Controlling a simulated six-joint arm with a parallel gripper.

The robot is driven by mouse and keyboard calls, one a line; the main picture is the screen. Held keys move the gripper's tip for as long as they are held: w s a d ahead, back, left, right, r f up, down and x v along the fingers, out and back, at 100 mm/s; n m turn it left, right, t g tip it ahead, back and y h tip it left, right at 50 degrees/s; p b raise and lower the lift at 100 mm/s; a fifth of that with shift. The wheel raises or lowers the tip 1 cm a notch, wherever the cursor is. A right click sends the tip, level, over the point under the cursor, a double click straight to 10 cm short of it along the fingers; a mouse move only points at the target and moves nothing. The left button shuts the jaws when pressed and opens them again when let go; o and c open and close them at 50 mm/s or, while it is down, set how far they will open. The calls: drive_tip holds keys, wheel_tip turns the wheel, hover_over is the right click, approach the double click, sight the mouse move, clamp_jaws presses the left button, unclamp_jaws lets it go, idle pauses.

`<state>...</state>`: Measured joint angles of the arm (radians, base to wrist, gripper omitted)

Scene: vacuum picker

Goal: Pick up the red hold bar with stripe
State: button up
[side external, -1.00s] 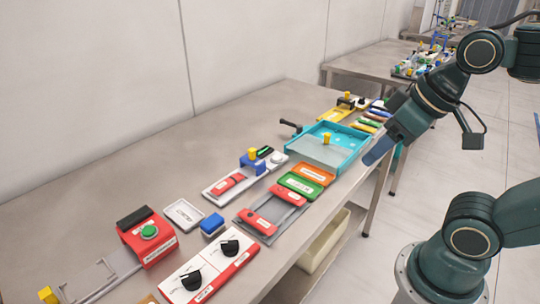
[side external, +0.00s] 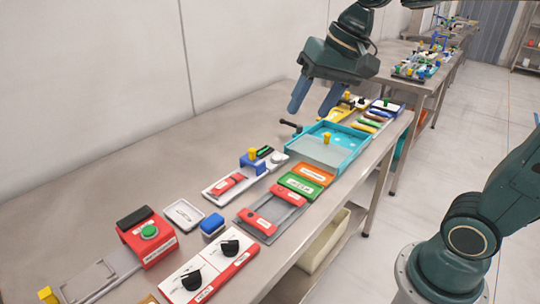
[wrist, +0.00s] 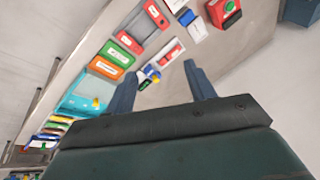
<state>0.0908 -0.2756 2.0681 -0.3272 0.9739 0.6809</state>
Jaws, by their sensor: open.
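Several red bars lie on the table, and I cannot tell for sure which one has the stripe. Two, a near red bar (side external: 257,222) and a far red bar (side external: 289,196), lie at the ends of a grey plate (side external: 273,210). A smaller red bar (side external: 229,184) lies on a white plate (side external: 213,191); it also shows in the wrist view (wrist: 172,51). My gripper (side external: 313,108) is open and empty, fingers pointing down, high above the table near the teal tray. In the wrist view my gripper (wrist: 160,73) has nothing between its fingers.
A teal tray (side external: 352,157) with a yellow knob stands beyond the bars. Green (side external: 299,185) and orange (side external: 314,174) blocks lie beside the far bar. A red box with a green button (side external: 149,238) and a panel with black knobs (side external: 200,283) are nearer. The table's back left is clear.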

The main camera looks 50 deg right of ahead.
drive_tip(key=w+d+f+m+g+y, duration=0.15)
drive_tip(key=w+f+m, duration=0.3)
drive_tip(key=w, duration=0.55)
drive_tip(key=w+d+f+m+g+y, duration=0.15)
drive_tip(key=w+f+m, duration=0.3)
drive_tip(key=w, duration=0.65)
drive_tip(key=w+d+f+m+g, duration=0.1)
drive_tip(key=w+d+f+m, duration=0.2)
drive_tip(key=f, duration=0.4)
drive_tip(key=shift+w+d+f+m, duration=0.15)
drive_tip(key=shift+w+d+m, duration=0.15)
drive_tip(key=shift+w+d, duration=0.3)
drive_tip(key=shift+f, duration=0.1)
hover_over(232, 178)
drive_tip(key=d, duration=0.3)
drive_tip(key=shift+f, duration=3.9)
drive_tip(key=shift+x, duration=2.6)
